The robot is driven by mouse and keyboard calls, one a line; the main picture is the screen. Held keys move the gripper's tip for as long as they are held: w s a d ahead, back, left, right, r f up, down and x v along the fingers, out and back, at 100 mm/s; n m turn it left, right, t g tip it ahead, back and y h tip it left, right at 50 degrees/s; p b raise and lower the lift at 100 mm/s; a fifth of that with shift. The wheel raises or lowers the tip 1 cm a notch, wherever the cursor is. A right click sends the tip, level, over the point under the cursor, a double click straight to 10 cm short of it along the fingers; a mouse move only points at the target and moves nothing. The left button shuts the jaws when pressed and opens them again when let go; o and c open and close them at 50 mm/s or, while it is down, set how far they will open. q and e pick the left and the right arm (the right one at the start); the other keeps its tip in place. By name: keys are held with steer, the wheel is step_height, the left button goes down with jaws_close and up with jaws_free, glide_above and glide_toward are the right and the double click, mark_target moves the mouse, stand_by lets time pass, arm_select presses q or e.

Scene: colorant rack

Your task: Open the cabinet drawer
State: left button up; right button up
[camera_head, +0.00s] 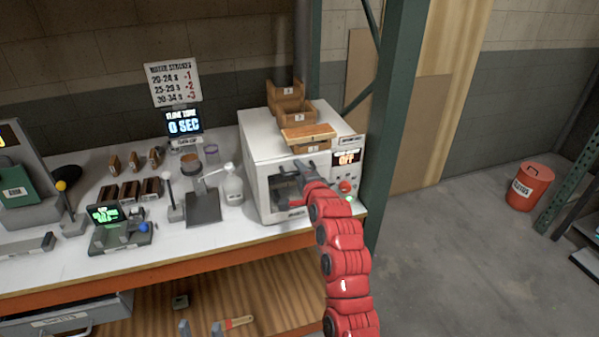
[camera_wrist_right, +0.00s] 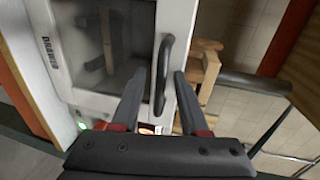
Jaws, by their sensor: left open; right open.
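A grey drawer (camera_head: 62,318) with a label and a pull handle sits under the bench at the lower left, cut off by the frame edge. It looks shut. My left gripper (camera_head: 200,329) shows only as two spread fingertips at the bottom edge, right of the drawer, open and empty. My right gripper (camera_head: 306,168) is open at the front of a white cabinet-like machine (camera_head: 256,165) on the bench. In the right wrist view, the open fingers (camera_wrist_right: 157,82) lie on either side of the dark handle (camera_wrist_right: 164,60) of its windowed door. The door looks shut.
Wooden boxes (camera_head: 292,100) stand on the machine. A white bottle (camera_head: 233,187), a scale (camera_head: 118,233) and small wooden blocks stand on the bench. A green post (camera_head: 395,110) rises just right of the machine. A red bin (camera_head: 530,187) stands on open floor at right.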

jaws_close()
stand_by(1.4)
